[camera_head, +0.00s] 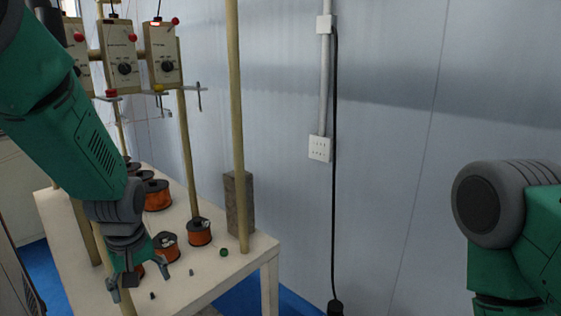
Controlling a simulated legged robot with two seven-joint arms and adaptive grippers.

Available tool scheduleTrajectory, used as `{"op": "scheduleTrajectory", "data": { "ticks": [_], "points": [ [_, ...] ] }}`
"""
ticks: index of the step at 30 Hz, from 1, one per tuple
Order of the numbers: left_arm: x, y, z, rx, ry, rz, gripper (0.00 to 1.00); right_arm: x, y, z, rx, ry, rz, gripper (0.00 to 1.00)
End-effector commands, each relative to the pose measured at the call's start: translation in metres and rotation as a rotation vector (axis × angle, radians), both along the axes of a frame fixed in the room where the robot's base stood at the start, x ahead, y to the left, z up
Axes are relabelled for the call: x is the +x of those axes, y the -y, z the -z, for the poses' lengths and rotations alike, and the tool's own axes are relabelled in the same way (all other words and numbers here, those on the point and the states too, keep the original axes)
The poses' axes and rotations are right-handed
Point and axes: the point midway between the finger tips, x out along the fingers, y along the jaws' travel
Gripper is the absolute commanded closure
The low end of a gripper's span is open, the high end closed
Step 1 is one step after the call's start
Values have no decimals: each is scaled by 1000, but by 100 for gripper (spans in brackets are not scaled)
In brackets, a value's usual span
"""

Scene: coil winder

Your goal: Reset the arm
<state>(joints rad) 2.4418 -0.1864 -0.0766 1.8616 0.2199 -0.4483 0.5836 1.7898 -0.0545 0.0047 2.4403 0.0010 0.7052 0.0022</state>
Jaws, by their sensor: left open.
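My left arm comes in from the upper left, and its gripper (140,280) hangs fingers-down in front of the white table (190,293). The left gripper is open, with its fingers spread apart. I cannot tell whether anything sits between the fingers, as an orange coil is partly hidden behind them. My right arm shows at the right edge as a green link with a grey joint. The right gripper is outside the picture.
Orange coil spools (199,232) stand on the table, with small dark pieces and a green ring (224,252) near its front. Wooden poles carry winder boxes (161,53). A grey block (239,204) stands at the table's right end. A wall outlet (319,148) and black cable (334,200) are right.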

Motion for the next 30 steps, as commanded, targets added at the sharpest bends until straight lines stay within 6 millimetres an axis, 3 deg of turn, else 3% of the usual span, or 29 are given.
{"op": "scheduleTrajectory", "data": {
  "ticks": [7, 11, 14, 18, 21, 24, 27, 30],
  "points": [
    [-38, -9, 64, 29, -34, 110, 28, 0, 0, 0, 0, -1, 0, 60],
    [-71, -14, 109, 44, -59, 202, 28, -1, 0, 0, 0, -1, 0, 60],
    [-114, -17, 151, 52, -89, 305, 28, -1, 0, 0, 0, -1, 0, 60],
    [-198, -16, 205, 42, -125, 495, 28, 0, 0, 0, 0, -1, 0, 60],
    [-250, -12, 224, 24, -135, 611, 28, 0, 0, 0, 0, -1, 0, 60],
    [-286, -7, 231, 5, -134, 692, 28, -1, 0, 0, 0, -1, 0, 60],
    [-304, -4, 233, -6, -128, 737, 28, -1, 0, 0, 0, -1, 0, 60],
    [-310, -3, 233, -9, -124, 752, 28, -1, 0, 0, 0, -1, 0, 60]
  ]
}}
